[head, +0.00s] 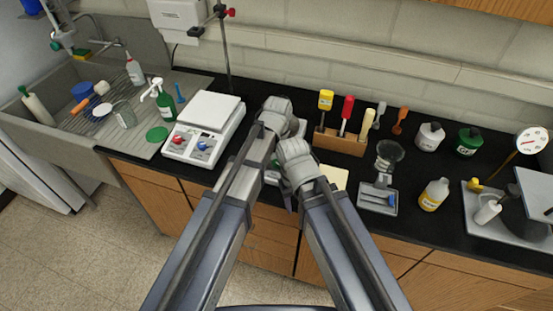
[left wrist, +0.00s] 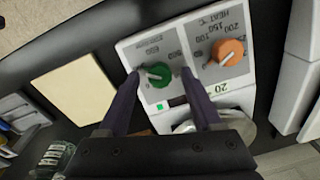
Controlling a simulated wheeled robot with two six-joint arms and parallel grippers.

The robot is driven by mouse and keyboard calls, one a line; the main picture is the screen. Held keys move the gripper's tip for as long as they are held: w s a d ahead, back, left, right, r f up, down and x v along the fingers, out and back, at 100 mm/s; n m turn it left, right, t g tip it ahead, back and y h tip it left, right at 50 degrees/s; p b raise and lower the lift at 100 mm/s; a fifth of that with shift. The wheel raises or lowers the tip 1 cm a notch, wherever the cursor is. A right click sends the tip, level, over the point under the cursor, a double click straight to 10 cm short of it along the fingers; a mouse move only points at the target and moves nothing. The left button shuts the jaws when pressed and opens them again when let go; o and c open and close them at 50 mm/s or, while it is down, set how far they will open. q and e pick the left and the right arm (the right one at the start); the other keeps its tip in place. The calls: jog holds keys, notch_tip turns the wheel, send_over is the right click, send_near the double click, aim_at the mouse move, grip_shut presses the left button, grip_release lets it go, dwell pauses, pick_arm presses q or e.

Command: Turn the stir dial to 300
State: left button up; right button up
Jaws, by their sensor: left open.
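The stir dial is a green knob (left wrist: 159,75) on the white face of a hotplate stirrer (left wrist: 137,46), in the left wrist view. Its scale carries printed numbers such as 600; the small white pointer mark is hard to read against them. My left gripper (left wrist: 160,73) is open, with one dark finger on each side of the green knob. Whether the fingers touch it I cannot tell. In the head view my arms hide most of this stirrer, and a bit of its pale body (head: 271,177) shows between them.
An orange heat knob (left wrist: 227,51) sits beside the green one. A cream pad (left wrist: 75,86) lies next to the stirrer. Another white device (head: 205,128) with red and blue knobs stands left in the head view. A wooden rack (head: 340,143) stands behind.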

aim_at(277, 164)
pick_arm(q)
jog(key=r+p, duration=0.4)
jog(key=r, duration=0.1)
jog(key=r+p, duration=0.2)
jog(key=shift+s+r+p, duration=0.2)
jog(key=shift+s+p, duration=0.1)
jog(key=shift+p, duration=0.1)
jog(key=shift+f, duration=0.1)
jog(key=shift+s+f, duration=0.1)
jog(key=s+a+f+n+b, duration=0.1)
jog(key=s+a+f+b, duration=0.2)
jog(key=s+f+b, duration=0.2)
jog(key=s+a+f+n+g+y+b, duration=0.1)
jog(key=s+a+f+b, duration=0.2)
jog(key=s+f+b, duration=0.3)
jog(key=shift+s+n, duration=0.4)
jog(key=shift+s, duration=2)
